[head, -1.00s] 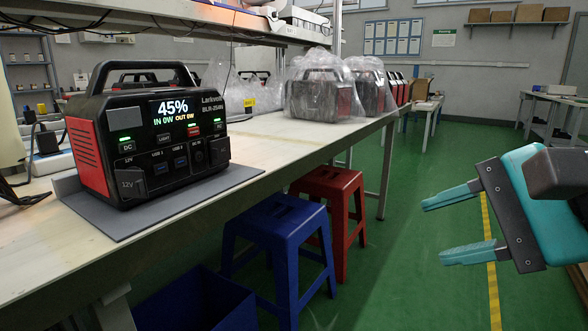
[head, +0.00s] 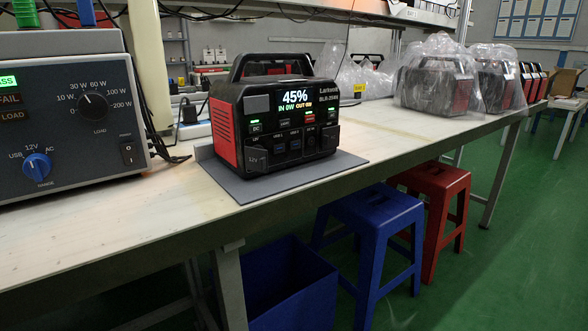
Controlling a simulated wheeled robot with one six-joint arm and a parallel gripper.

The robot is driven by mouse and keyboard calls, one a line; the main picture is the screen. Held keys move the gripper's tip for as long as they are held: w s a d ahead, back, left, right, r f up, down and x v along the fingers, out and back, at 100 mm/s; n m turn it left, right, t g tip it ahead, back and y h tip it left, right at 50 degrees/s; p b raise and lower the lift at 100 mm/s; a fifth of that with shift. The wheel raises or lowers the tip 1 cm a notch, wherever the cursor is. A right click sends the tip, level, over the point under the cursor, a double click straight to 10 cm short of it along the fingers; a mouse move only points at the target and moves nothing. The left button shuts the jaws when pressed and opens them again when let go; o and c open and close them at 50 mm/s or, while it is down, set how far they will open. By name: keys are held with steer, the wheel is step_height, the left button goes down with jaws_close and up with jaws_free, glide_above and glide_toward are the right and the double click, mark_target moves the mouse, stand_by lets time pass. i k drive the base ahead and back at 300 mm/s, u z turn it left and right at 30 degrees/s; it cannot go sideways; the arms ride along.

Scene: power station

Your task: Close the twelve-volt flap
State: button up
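The power station (head: 285,128) is a black box with red sides and a top handle. It stands upright on a grey mat (head: 330,174) on the workbench, its lit screen reading 45%. The twelve-volt flap (head: 256,159) is a dark square marked 12V at the lower left of its front face. The flap seems to stand out a little from the face, but it is too small to tell how far open it is. My gripper is not in view now.
A test instrument (head: 70,125) with knobs stands on the bench at left. Bagged power stations (head: 437,85) stand farther right. A blue stool (head: 375,225), a red stool (head: 440,190) and a blue bin (head: 290,290) are by the bench.

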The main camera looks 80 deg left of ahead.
mark_target(256, 159)
steer(key=k, duration=0.8)
steer(key=u, duration=0.95)
steer(key=i, duration=0.5)
steer(key=u, duration=0.05)
